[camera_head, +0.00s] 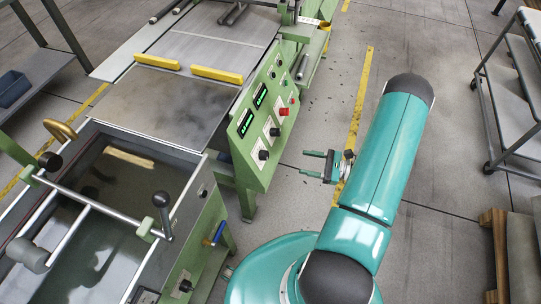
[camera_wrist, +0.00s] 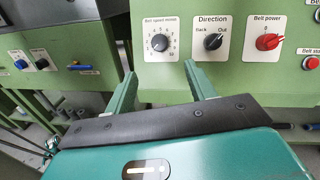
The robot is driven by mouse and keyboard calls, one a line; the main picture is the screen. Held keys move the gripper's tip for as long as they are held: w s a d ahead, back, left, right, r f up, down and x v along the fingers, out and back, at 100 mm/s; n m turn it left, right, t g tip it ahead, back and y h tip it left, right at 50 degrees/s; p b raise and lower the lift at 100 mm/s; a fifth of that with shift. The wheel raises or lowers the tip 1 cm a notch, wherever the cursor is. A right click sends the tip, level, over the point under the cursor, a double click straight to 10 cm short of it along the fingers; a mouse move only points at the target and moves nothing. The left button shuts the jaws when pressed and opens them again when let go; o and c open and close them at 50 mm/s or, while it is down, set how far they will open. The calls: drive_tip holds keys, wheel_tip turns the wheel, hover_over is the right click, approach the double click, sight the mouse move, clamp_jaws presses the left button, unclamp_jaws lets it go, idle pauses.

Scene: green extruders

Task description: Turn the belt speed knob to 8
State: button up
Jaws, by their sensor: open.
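The belt speed knob (camera_wrist: 160,43) is a small black round knob on a white dial plate with numbers around it, on a green panel. Its pointer is too small to read. In the head view it appears to be the nearest black knob (camera_head: 263,155) on the sloped control panel (camera_head: 260,176). My gripper (camera_wrist: 163,72) is open and empty, its two green fingers pointing at the panel, below the knob in the wrist view and spread wider than it. In the head view my gripper (camera_head: 305,164) is to the right of the panel, with a gap between.
Right of the speed knob are the black Direction knob (camera_wrist: 212,41), the red Belt power knob (camera_wrist: 268,41) and a red button (camera_wrist: 312,62). A water tank (camera_head: 85,215) stands left. Open floor lies right, with a shelf cart (camera_head: 510,100) beyond.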

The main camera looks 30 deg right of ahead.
sight(267, 155)
drive_tip(key=x, duration=1.3)
drive_tip(key=shift+w+a, duration=0.15)
drive_tip(key=shift+a, duration=0.05)
drive_tip(key=shift+c, duration=0.2)
drive_tip(key=c, duration=0.9)
